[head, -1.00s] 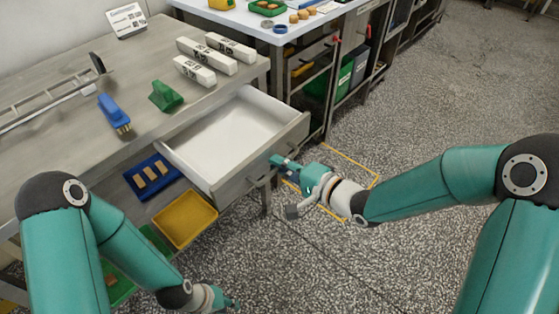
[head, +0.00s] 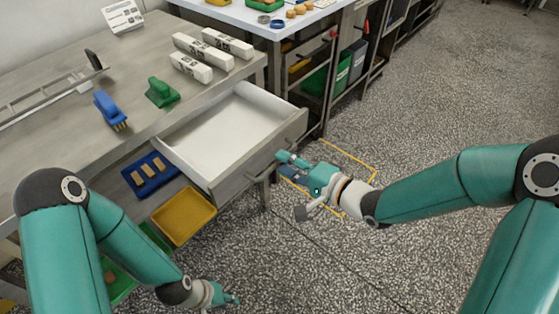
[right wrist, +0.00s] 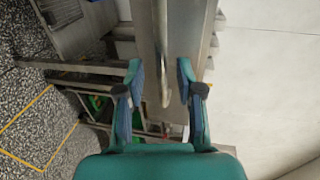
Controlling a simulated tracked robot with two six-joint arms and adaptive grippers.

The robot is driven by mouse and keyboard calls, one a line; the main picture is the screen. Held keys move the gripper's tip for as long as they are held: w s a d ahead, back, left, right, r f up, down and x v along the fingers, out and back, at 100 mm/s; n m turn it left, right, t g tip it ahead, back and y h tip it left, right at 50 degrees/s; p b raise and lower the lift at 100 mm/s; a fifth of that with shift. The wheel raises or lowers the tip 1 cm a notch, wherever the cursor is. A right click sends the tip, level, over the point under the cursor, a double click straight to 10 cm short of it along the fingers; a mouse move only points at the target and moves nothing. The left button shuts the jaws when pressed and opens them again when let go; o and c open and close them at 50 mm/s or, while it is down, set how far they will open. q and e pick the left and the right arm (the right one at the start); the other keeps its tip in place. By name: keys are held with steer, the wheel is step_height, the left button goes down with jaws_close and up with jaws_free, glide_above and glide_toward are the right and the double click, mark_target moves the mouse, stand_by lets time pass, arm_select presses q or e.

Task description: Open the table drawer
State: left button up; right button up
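The table drawer (head: 225,135) is pulled well out of the steel table (head: 135,65), and its pale inside is empty. Its bar handle (right wrist: 162,55) runs down the front panel in the right wrist view. My right gripper (head: 284,166) is open just in front of the drawer front. In the right wrist view its fingertips (right wrist: 160,78) are apart, one on each side of the handle, with gaps on both sides. My left gripper (head: 229,298) hangs low at the bottom of the head view, away from the drawer; whether it is open is unclear.
A blue brush (head: 110,110), a green brush (head: 162,92) and white boxes (head: 205,52) lie on the table. A blue tray (head: 150,174) and a yellow tray (head: 183,216) sit on the shelf below. Open speckled floor (head: 430,110) lies to the right.

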steer(key=v, duration=0.9)
steer(key=shift+s+d, duration=0.2)
steer(key=shift+s, duration=0.05)
steer(key=s+a+f+m+g+h, duration=0.1)
steer(key=a+f+g, duration=0.1)
steer(key=f, duration=0.7)
steer(key=s+a+f+m+g+h, duration=0.1)
steer(key=a+f+g, duration=0.1)
steer(key=f, duration=0.7)
steer(key=s+d+f+n+g+h, duration=0.2)
steer(key=s+f+n+g+h, duration=0.15)
steer(key=s+f, duration=0.3)
steer(key=s+d+f+n+g+h, duration=0.2)
steer(key=s+f+n+g, duration=0.15)
steer(key=s+f, duration=0.35)
step_height(320, 180, up, 14)
steer(key=n+p, duration=0.2)
steer(key=p, duration=1.2)
steer(key=shift+w+t, duration=0.3)
steer(key=shift+w, duration=0.15)
steer(key=shift+d+f+y, duration=0.1)
steer(key=shift+f+y, duration=0.05)
steer(key=shift+y, duration=0.1)
